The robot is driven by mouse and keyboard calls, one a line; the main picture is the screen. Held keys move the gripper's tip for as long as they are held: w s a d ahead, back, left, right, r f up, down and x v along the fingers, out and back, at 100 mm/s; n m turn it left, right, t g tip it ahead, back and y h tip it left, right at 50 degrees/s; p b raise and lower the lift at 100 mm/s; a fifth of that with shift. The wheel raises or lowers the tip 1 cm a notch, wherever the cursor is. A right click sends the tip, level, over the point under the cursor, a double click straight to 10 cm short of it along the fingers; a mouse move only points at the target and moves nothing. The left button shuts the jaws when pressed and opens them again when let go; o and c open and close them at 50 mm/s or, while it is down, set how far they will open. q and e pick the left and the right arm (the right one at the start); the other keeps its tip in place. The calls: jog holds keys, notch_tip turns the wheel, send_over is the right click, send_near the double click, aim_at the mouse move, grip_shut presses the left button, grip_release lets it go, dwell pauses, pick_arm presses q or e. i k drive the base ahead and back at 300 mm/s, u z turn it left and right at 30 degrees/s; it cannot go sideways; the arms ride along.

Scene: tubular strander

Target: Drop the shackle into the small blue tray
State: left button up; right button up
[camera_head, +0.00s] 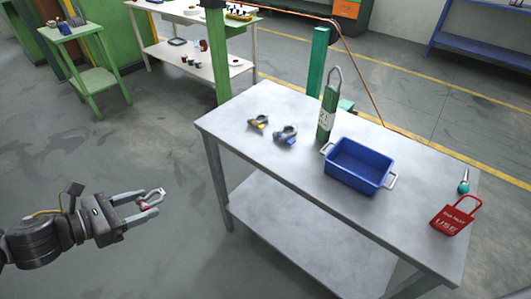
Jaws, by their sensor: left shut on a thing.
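My left gripper (145,204) is at the lower left of the head view, out over the floor and well to the left of the grey table. It is shut on a small grey shackle (156,194) with a red part. The blue tray (359,167), with a metal handle at each end, stands on the grey table (285,168) towards its right half. I see nothing inside the tray from here. My right gripper is not in view.
A red tag (456,215) and a teal-handled tool (464,184) lie at the right end.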

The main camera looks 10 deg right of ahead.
aim_at(352, 168)
jog(key=u, duration=1.9)
jog(key=k, duration=1.45)
jog(key=z, duration=2.55)
jog(key=i, duration=0.5)
jog(key=u, duration=0.05)
